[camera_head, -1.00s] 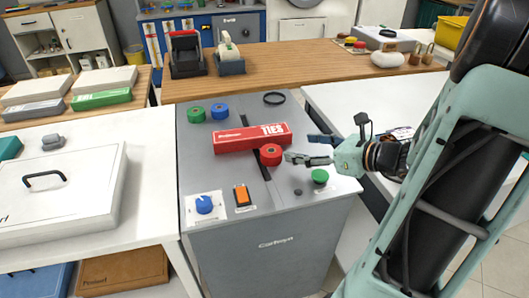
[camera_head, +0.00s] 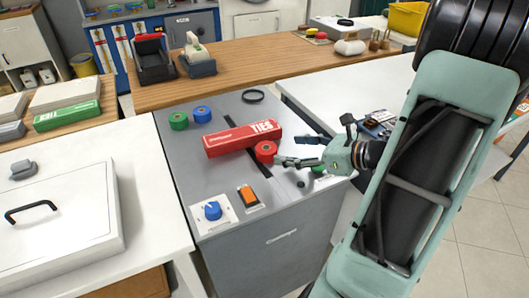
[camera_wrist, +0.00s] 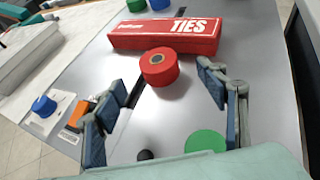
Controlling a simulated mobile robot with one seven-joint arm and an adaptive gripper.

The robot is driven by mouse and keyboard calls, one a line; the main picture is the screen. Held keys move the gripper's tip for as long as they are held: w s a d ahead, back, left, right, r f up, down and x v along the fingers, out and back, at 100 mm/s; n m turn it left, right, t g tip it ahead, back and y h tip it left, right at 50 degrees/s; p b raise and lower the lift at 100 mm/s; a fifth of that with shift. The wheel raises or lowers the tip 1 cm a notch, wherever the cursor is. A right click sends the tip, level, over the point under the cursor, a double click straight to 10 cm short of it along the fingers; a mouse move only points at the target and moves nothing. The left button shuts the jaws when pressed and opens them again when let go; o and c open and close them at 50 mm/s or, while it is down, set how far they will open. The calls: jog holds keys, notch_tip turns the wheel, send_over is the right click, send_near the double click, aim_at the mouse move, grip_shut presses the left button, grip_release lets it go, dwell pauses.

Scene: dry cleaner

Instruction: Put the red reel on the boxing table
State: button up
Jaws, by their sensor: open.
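The red reel (camera_head: 265,151) lies on the grey-topped machine table (camera_head: 190,150), against the front side of the red TIES box (camera_head: 243,138). In the wrist view the red reel (camera_wrist: 159,67) is just beyond and between my fingertips, with its round hole facing up. My gripper (camera_head: 300,150) is open, its fingers pointing left toward the reel. In the wrist view my gripper (camera_wrist: 165,90) has its two blue-padded fingers spread wide with nothing between the pads. I cannot tell which surface is the boxing table.
A green reel (camera_head: 178,121) and a blue reel (camera_head: 202,114) sit at the machine's back left. A blue knob (camera_head: 212,211) and an orange switch (camera_head: 247,196) are at its front. A black ring (camera_head: 253,96) lies at the back. A wooden counter (camera_head: 290,58) runs behind.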

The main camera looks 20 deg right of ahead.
aim_at(272, 150)
jog(key=x, duration=0.3)
jog(key=shift+w+a+f+b, duration=0.2)
jog(key=shift+w+b, duration=0.1)
jog(key=shift+b+x, duration=0.7)
jog(key=shift+x, duration=2.05)
jog(key=shift+s+a+f, duration=0.15)
jog(key=c, duration=1.4)
